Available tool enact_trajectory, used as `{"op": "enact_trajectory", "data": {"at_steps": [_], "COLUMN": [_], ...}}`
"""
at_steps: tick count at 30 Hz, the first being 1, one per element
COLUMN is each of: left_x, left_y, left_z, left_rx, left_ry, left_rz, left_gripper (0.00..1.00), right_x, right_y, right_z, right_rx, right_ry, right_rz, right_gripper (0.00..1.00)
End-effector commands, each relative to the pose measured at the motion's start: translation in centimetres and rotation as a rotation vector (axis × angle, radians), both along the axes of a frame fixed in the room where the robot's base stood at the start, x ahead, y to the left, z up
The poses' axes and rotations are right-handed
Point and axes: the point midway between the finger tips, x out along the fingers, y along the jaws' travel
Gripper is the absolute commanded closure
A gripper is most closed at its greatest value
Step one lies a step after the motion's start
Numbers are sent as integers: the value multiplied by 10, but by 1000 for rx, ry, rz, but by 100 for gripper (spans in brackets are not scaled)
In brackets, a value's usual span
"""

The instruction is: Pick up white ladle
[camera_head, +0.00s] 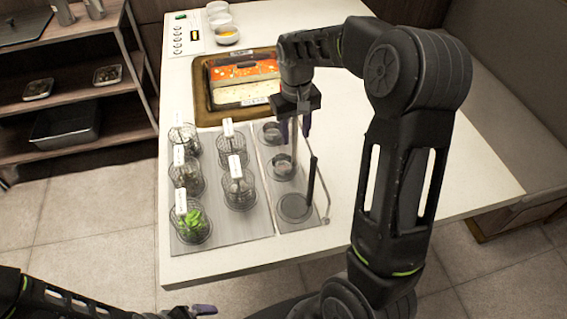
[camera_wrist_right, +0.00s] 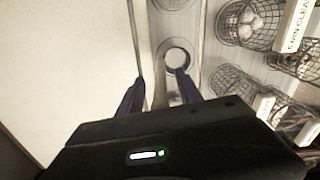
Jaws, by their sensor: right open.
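The white ladle (camera_head: 294,148) stands in the middle well of the sauce plate, its pale handle upright below my right gripper (camera_head: 295,128). My right gripper is open, pointing down, with its two dark purple fingers on either side of the handle's upper part. In the right wrist view the pale handle (camera_wrist_right: 160,94) shows between the fingertips (camera_wrist_right: 160,78); I cannot tell whether they touch it. A dark-handled ladle (camera_head: 311,180) stands in the front well. My left gripper (camera_head: 192,312) is only partly in view at the bottom edge, away from the table.
Several wire baskets (camera_head: 187,174) with white labels stand left of the wells. A brown tray (camera_head: 203,95) with a red and white food pan lies behind. Bowls (camera_head: 226,35) are at the back. The white table (camera_head: 380,190) is clear on the right.

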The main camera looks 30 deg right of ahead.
Motion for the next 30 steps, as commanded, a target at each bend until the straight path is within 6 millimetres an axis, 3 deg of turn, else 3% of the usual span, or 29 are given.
{"op": "enact_trajectory", "data": {"at_steps": [11, 26, 30], "left_x": [0, 0, 0], "left_y": [0, 0, 0], "left_z": [0, 0, 0], "left_rx": [0, 0, 0], "left_ry": [0, 0, 0], "left_rz": [0, 0, 0], "left_gripper": [0, 0, 0], "right_x": [0, 0, 0], "right_y": [0, 0, 0], "right_z": [1, 1, 1], "right_rx": [0, 0, 0], "right_ry": [0, 0, 0], "right_rz": [0, 0, 0], "right_gripper": [58, 99, 100]}}
